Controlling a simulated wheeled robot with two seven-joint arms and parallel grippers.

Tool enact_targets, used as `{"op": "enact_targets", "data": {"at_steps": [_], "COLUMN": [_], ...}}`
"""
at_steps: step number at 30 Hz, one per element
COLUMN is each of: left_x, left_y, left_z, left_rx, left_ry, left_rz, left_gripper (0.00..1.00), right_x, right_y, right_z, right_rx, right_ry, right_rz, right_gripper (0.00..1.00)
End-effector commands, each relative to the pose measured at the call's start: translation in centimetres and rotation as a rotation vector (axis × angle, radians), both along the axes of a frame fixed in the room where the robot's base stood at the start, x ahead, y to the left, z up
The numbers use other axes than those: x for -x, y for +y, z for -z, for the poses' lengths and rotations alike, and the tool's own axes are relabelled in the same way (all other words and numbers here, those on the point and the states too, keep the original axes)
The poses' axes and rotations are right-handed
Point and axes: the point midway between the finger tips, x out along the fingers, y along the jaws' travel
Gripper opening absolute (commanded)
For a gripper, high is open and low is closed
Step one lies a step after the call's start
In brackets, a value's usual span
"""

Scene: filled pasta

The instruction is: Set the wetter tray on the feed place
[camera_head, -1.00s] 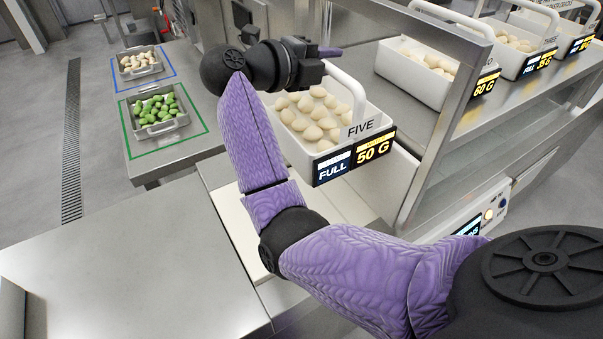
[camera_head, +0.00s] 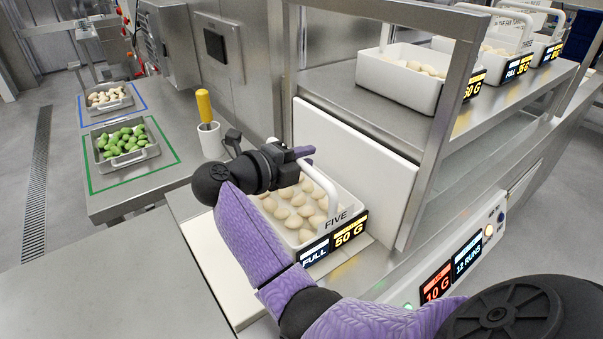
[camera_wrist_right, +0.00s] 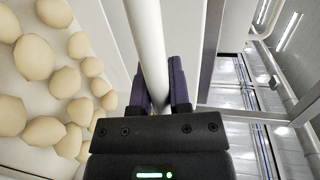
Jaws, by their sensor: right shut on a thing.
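A white tray marked FIVE (camera_head: 346,217), filled with pale round pasta, has an upright loop handle and labels reading FULL and 50 G. My right gripper (camera_head: 304,156) is shut on its handle; in the right wrist view the purple fingers (camera_wrist_right: 161,90) are on either side of the white bar (camera_wrist_right: 150,45). The tray is level, over or on a white slab (camera_head: 212,262); I cannot tell whether it touches. Two metal trays stand on the side table: one of green pasta (camera_head: 103,157) inside a green outline, one of pale pasta (camera_head: 93,109) inside a blue outline. My left gripper is out of view.
A shelf (camera_head: 345,87) at right holds several similar white trays, behind a metal post (camera_head: 437,135). A white upright board (camera_head: 350,165) stands behind tray FIVE. A yellow-handled tool in a white cup (camera_head: 209,140) stands nearby. A panel (camera_head: 452,268) reads 10 G and 12 RUNS.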

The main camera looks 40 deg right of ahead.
Motion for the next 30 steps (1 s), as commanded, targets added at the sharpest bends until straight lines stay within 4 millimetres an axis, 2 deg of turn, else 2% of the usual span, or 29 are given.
{"op": "enact_targets", "data": {"at_steps": [1,3,14,15,19,28,30], "left_x": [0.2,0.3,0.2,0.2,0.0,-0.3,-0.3], "left_y": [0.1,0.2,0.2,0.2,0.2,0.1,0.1], "left_z": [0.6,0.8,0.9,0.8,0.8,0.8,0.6], "left_rx": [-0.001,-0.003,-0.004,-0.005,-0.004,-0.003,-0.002], "left_ry": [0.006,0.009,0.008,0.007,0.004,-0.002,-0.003], "left_rz": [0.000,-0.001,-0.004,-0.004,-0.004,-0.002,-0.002], "left_gripper": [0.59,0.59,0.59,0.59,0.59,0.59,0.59], "right_x": [0.0,0.0,0.0,0.0,0.0,0.0,-0.1], "right_y": [0.0,0.0,0.0,0.0,0.0,0.0,0.5], "right_z": [1.2,2.0,2.3,2.3,2.2,2.0,1.8], "right_rx": [0.004,0.002,0.001,0.000,0.000,0.000,-0.001], "right_ry": [0.004,0.002,0.000,0.000,0.000,0.000,0.001], "right_rz": [0.000,0.001,0.000,0.000,0.000,0.000,-0.001], "right_gripper": [0.00,0.00,0.00,0.29,0.56,0.58,0.58]}}
